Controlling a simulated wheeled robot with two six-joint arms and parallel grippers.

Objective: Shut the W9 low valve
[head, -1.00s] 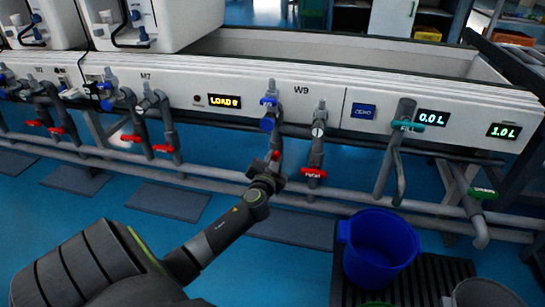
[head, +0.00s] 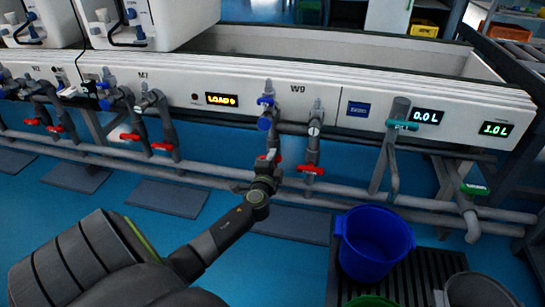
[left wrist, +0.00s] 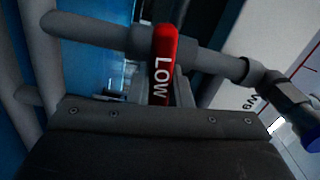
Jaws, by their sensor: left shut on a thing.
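The W9 low valve has a red handle (head: 267,157) on the grey pipe below the blue knob (head: 264,123) under the W9 label (head: 297,88). In the left wrist view the red handle (left wrist: 163,68) shows the word LOW and lies across its pipe (left wrist: 95,30). My left gripper (head: 268,168) is shut on this handle; the wrist housing hides its lower end and most of the fingers. A second red handle (head: 311,169) sits on the pipe just to the right, apart from my gripper. My right gripper is not in view.
Grey horizontal pipes (head: 350,191) run along the bench front behind my gripper. A blue bucket (head: 375,245) stands on a dark grate at the right. More red-handled valves (head: 131,137) are at the left.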

